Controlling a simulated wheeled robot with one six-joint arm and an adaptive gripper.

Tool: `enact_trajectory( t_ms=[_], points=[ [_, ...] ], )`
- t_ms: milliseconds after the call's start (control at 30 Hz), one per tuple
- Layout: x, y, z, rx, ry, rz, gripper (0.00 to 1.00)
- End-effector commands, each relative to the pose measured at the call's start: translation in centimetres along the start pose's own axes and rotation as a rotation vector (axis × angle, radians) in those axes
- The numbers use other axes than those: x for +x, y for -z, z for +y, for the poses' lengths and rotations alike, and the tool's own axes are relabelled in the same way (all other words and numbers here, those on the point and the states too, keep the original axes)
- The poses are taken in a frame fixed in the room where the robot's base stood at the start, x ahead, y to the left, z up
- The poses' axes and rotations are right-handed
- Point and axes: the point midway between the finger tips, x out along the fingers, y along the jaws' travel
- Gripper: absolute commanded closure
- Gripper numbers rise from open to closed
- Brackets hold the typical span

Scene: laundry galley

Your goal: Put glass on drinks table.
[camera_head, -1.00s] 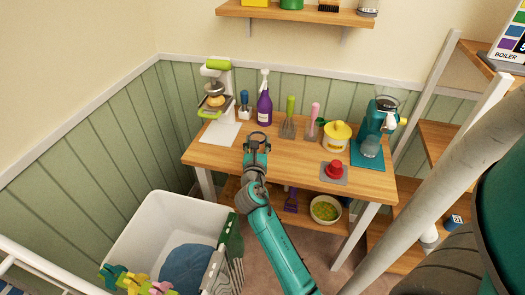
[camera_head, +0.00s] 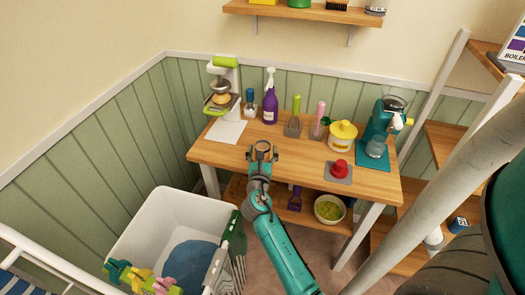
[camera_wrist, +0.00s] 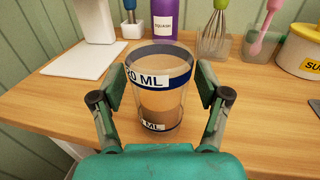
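The glass (camera_wrist: 160,100) is clear, with a dark blue band and "ML" lettering. In the head view the glass (camera_head: 263,148) shows as a dark ring at the end of my gripper (camera_head: 263,155), over the front of a wooden table (camera_head: 225,152). I cannot tell whether its base touches the tabletop. No label marks this table as the drinks table.
On the table stand a white-and-green machine (camera_head: 222,90), purple bottle (camera_head: 269,102), whisk (camera_head: 294,120), yellow-lidded jar (camera_head: 342,136), red item (camera_head: 340,169) and teal blender (camera_head: 378,135). A white bin (camera_head: 150,225) stands at front left. A ladder-like shelf (camera_head: 445,135) is at right.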

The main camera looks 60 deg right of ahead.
Motion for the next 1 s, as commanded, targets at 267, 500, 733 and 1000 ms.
enact_trajectory(
  t_ms=[267,500,733,1000],
  points=[
    [0.0,-0.1,0.0,0.000,0.000,0.000,0.21],
    [-2.0,-0.2,0.1,-0.002,-0.003,0.001,0.21],
    [-6.7,-0.2,0.1,-0.001,-0.004,0.002,0.21],
    [-10.9,-0.2,0.1,0.000,-0.003,0.001,0.21]
  ],
)
